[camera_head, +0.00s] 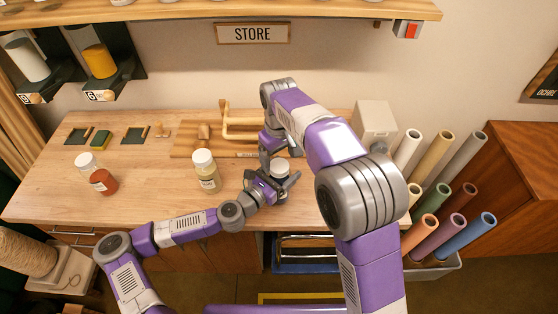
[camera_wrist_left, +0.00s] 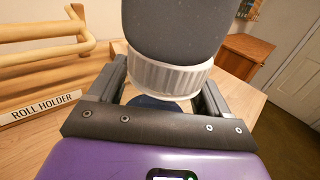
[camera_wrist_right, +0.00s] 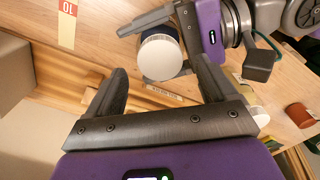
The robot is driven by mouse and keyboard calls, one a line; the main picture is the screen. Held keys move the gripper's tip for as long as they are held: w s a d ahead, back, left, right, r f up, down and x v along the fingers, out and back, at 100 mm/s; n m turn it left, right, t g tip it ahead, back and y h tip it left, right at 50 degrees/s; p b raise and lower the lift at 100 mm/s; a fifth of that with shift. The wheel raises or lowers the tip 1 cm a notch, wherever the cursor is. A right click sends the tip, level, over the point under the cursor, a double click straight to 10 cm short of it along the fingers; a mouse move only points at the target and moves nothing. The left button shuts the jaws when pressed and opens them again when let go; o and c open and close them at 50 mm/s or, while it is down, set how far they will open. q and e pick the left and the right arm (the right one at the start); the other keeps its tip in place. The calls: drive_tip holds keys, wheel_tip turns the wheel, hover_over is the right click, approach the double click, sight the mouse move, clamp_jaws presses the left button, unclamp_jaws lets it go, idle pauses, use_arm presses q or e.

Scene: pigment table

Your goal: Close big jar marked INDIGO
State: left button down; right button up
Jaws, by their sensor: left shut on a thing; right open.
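The jar with dark blue contents (camera_wrist_right: 170,38) has a white ribbed lid (camera_wrist_left: 168,76) on its mouth; whether it is tight cannot be told. In the head view the white lid (camera_head: 281,166) shows near the table's front edge. My left gripper (camera_head: 272,180) is shut on the jar, its fingers on either side of the body. The marking on the jar is hidden. My right gripper (camera_wrist_right: 160,70) is open and empty, just behind the jar in the head view (camera_head: 268,156). A dark grey part, probably of my right arm, hangs over the lid in the left wrist view.
A wooden roll holder (camera_head: 240,125) stands close behind the jar. A white-lidded jar with yellowish contents (camera_head: 209,180) stands to the left. A red jar (camera_head: 103,182) and a white-topped piece (camera_head: 85,160) are farther left. Rolls in a bin (camera_head: 440,262) stand off the table's right end.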

drive_tip(key=shift+r, duration=0.85)
drive_tip(key=shift+r, duration=0.1)
drive_tip(key=shift+c, duration=0.5)
drive_tip(key=shift+r+n, duration=0.8)
drive_tip(key=shift+r, duration=0.85)
drive_tip(key=shift+f, duration=4.05)
